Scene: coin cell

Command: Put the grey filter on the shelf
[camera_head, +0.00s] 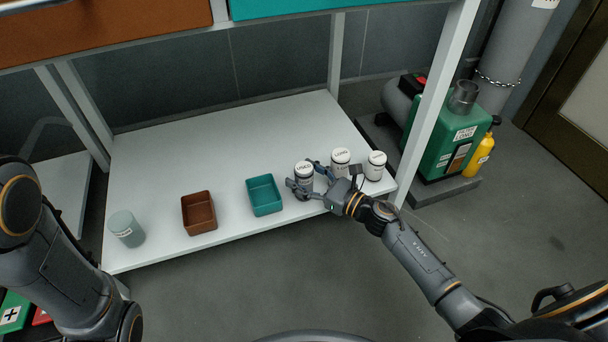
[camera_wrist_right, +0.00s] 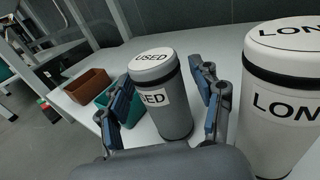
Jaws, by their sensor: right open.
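A grey canister marked USED (camera_head: 303,172) stands upright near the right end of the white shelf (camera_head: 225,150). It also shows in the right wrist view (camera_wrist_right: 172,112). My right gripper (camera_head: 300,178) is open, with one finger on either side of this canister. I cannot tell whether the fingers touch it. Another grey-green canister (camera_head: 127,230) with a small label stands at the shelf's left front corner. My left arm is at the left edge, but its gripper is out of view.
Two white canisters (camera_head: 341,158) (camera_head: 376,166) stand close to the right of the gripper. A brown bin (camera_head: 199,226) and a teal bin (camera_head: 264,208) stand along the front. The back of the shelf is clear. A white post (camera_head: 432,95) rises at right.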

